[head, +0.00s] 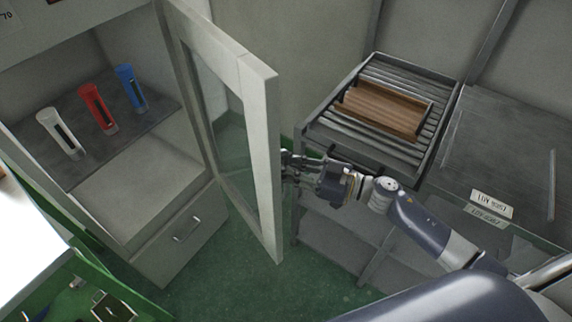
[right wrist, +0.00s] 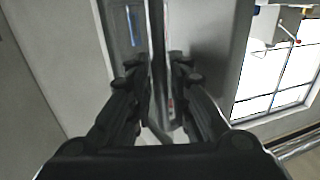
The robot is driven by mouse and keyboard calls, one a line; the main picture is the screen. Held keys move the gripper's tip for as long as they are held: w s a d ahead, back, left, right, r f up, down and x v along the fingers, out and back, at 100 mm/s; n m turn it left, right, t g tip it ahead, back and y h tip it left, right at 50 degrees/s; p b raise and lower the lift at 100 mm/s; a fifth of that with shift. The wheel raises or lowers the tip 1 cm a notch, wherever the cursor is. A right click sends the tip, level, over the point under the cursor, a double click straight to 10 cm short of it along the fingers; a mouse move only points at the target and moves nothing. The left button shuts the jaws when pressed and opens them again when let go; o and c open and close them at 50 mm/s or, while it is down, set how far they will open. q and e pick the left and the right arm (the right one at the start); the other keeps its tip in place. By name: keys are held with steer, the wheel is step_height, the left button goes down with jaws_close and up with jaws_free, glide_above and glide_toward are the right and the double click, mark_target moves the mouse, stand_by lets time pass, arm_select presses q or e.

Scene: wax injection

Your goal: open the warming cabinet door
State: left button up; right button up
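The warming cabinet door (head: 258,140), a pale frame with a glass pane, stands swung wide open from the cabinet (head: 190,240). The cabinet's inside is exposed. My right gripper (head: 287,168) is at the outer side of the door near its free edge, partly hidden behind it. In the right wrist view my right gripper's fingers (right wrist: 158,82) lie close on both sides of an upright bar, the door handle (right wrist: 158,45), and look shut on it. My left gripper is not in view.
A white tube (head: 58,132), a red tube (head: 98,108) and a blue tube (head: 131,88) stand on the cabinet's shelf. A rack with rollers (head: 375,75) holding a brown block (head: 380,112) is right of the door. Green floor (head: 225,275) shows below.

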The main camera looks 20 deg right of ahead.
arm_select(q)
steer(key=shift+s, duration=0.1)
arm_select(e)
jaws_close()
arm_select(q)
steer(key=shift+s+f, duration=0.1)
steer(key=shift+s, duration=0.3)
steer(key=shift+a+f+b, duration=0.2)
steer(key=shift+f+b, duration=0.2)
steer(key=shift+b, duration=0.05)
arm_select(e)
steer(key=w+d, duration=0.1)
steer(key=d, duration=0.2)
steer(key=w+d, duration=0.1)
steer(key=shift+w+d+f, duration=0.1)
steer(key=shift+w+d, duration=0.2)
jaws_free()
steer(key=shift+s, duration=0.1)
steer(key=shift+d, duration=0.1)
